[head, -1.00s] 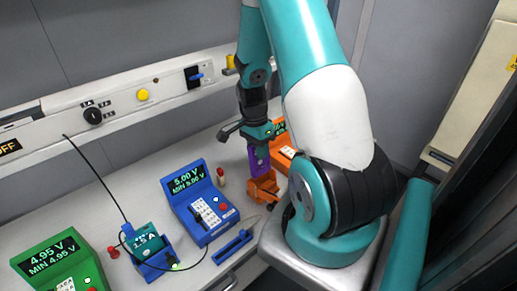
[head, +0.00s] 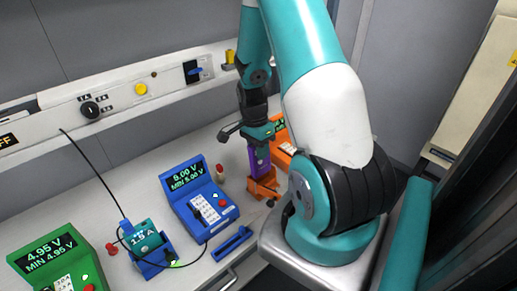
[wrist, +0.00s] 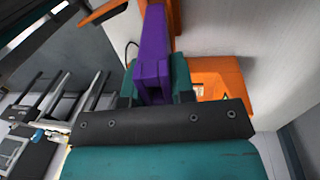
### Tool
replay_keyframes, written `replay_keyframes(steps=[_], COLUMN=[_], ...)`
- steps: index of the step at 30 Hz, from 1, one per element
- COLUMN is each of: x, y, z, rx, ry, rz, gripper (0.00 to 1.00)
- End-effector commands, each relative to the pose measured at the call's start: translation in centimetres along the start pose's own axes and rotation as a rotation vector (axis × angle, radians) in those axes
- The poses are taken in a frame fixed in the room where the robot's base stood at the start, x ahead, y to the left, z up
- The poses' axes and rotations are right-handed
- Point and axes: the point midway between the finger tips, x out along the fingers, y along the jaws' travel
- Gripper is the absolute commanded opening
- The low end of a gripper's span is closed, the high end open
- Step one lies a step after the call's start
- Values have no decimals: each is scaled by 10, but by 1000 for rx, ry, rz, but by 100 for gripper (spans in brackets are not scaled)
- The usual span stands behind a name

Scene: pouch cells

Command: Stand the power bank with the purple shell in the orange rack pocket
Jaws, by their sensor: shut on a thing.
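The power bank with the purple shell (head: 259,160) hangs upright below my gripper (head: 258,143), which is shut on it. In the wrist view the purple power bank (wrist: 151,62) extends away between the jaws of my gripper (wrist: 155,92). The orange rack (head: 263,187) stands on the bench directly under the power bank, and orange parts also show in the wrist view (wrist: 174,15). The lower end of the power bank meets the rack pocket in the head view. I cannot tell how deep it sits in the pocket.
An orange meter (head: 284,140) stands just behind the rack, partly hidden by my arm. A blue tray (head: 232,243) lies in front.

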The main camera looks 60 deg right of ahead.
Motion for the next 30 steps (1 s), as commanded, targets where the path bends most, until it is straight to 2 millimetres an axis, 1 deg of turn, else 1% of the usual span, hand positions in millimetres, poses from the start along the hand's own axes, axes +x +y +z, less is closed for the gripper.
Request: replay_keyframes(steps=[30], x=[23], y=[0], z=[0], rx=[0], ry=[0], rz=[0], gripper=[0])
